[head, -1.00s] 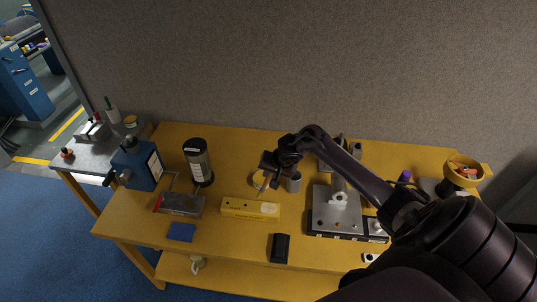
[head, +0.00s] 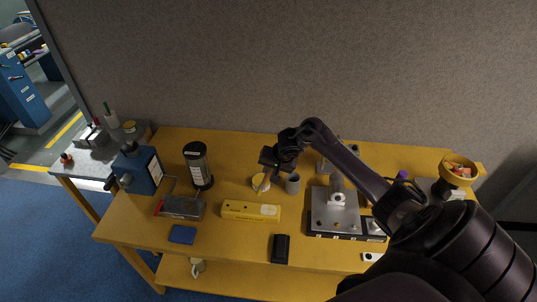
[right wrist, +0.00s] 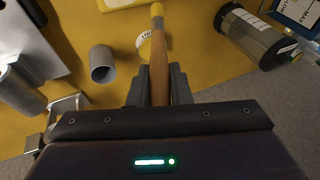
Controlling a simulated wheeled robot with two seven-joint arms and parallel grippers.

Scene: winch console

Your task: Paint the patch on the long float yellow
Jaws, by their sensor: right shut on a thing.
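The long float (head: 238,208) is a yellow bar lying on the bench, with dark holes toward its left end. A pale patch (head: 269,211) shows near its right end. My right gripper (head: 266,168) is shut on a wooden-handled brush (right wrist: 158,60), above the bench behind the float. The brush has a yellow band near its far end and points toward the float. A small yellow pot with a white label (right wrist: 143,42) is partly behind the brush in the right wrist view. I cannot tell whether the brush touches it. My left gripper is out of view.
A grey cup (right wrist: 102,63) stands beside the pot. A clear canister with dark ends (head: 198,165) and a blue box (head: 137,170) stand left. A grey metal fixture (head: 335,213) is right. A black case (head: 281,249) and blue pad (head: 182,234) lie in front.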

